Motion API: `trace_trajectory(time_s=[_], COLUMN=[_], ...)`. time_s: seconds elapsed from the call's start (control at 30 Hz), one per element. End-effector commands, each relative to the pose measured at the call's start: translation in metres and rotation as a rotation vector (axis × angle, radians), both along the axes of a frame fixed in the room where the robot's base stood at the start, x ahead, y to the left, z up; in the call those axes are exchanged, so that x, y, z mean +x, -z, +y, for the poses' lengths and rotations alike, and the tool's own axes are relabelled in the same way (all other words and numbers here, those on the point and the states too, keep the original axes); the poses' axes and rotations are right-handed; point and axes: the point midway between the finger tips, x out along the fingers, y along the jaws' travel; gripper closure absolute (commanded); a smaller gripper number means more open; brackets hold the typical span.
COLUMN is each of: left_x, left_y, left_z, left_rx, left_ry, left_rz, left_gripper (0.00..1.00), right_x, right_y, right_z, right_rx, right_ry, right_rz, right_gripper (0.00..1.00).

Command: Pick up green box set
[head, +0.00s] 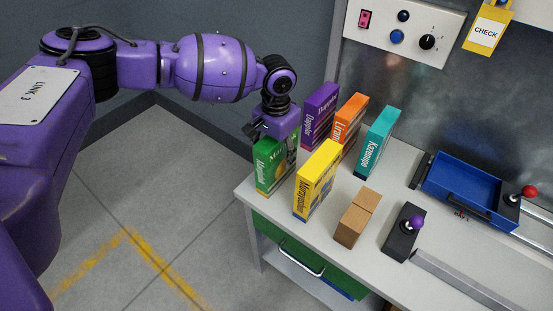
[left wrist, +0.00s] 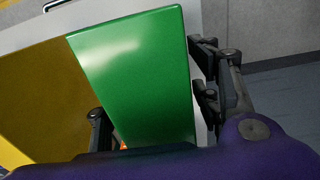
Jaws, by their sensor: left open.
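The green box (head: 267,174) stands upright at the left front corner of the white table. My left gripper (head: 259,132) is directly over and behind its top edge, with its jaws open. In the left wrist view the green box (left wrist: 135,70) fills the middle, between the two dark fingers of my left gripper (left wrist: 152,95). A gap shows beside the right finger, and I cannot tell whether the left finger touches the box. The lettering on the box is partly readable. My right gripper is not in view.
Beside the green box stand a yellow box (head: 317,180), a purple box (head: 320,115), an orange box (head: 350,122) and a teal box (head: 377,142).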

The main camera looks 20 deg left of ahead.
Motion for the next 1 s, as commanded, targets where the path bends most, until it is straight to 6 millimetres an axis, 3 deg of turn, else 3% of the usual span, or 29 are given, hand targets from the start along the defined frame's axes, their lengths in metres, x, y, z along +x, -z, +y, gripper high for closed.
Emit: trace_trajectory(time_s=[0.07, 0.5, 0.8, 1.0], left_x=[0.0, 0.0, 0.001, 0.002], left_y=[0.0, -0.001, -0.005, -0.037], left_z=[0.0, 0.0, 0.0, 0.0], left_rx=[0.0, 0.0, -0.001, -0.003], left_ry=[0.0, 0.0, -0.001, -0.001], left_rz=[0.0, 0.0, -0.002, -0.006], left_gripper=[0.44, 1.0, 1.0, 1.0], right_x=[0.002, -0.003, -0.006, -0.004], right_y=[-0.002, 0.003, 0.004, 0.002], right_z=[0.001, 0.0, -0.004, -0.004], right_rx=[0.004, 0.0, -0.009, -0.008], right_ry=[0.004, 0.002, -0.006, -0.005], right_rz=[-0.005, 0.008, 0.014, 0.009], right_gripper=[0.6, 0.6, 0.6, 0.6])
